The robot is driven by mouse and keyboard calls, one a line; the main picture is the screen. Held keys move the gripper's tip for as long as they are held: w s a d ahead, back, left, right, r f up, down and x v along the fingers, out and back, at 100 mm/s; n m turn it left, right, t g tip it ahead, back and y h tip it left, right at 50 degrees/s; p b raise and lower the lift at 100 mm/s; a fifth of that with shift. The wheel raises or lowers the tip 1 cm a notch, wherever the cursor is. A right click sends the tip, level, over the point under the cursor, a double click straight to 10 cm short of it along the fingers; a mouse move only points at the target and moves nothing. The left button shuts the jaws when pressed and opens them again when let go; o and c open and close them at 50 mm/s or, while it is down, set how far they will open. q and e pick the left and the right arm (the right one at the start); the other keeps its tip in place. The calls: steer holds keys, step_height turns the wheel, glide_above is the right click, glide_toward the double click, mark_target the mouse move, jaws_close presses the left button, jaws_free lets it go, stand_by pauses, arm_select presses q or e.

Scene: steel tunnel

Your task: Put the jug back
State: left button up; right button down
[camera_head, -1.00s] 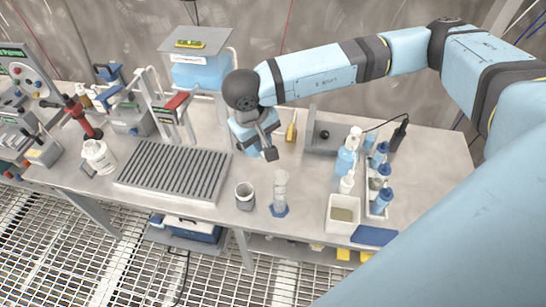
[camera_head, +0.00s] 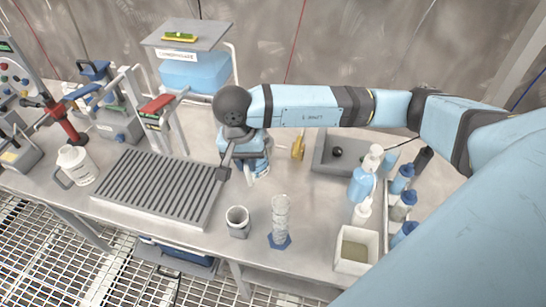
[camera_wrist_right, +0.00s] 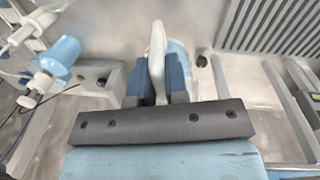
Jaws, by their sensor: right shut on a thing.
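My right gripper (camera_head: 245,163) is over the bench behind the grey cup, and it is shut on a white part, which looks like the handle of the jug (camera_wrist_right: 157,50). In the wrist view this white part stands between the two blue fingers, with a pale blue area just behind it. In the head view, only a little white and blue of the jug (camera_head: 262,172) shows below the gripper; the rest is hidden. I cannot tell whether it touches the bench. My left gripper is not in view.
A ribbed grey tray (camera_head: 155,188) lies left of the gripper, with a white handled container (camera_head: 77,163) beyond it. A grey cup (camera_head: 237,222) and a clear cylinder (camera_head: 280,220) stand in front. Bottles (camera_head: 362,185) and a white bin (camera_head: 355,250) stand at right.

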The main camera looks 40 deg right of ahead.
mark_target(261, 178)
steer(key=d+r+m+b, duration=0.1)
steer(key=r+m, duration=0.1)
steer(key=d+r+m+b, duration=0.1)
steer(key=m, duration=0.1)
steer(key=d+r+m+y+b, duration=0.1)
steer(key=r+m, duration=0.1)
steer(key=shift+w+d+r+t, duration=0.25)
steer(key=shift+r+t, duration=0.05)
steer(key=shift+r, duration=0.05)
steer(key=shift+d+m, duration=0.1)
steer(key=shift+m, duration=0.2)
step_height(261, 178, down, 15)
steer(key=shift+r+p, duration=0.1)
steer(key=shift+p, duration=0.25)
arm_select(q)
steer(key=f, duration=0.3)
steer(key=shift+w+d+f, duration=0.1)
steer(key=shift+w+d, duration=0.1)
arm_select(e)
step_height(261, 178, down, 4)
steer(key=shift+f, duration=0.2)
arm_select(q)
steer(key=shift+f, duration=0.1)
arm_select(e)
steer(key=shift+f, duration=0.1)
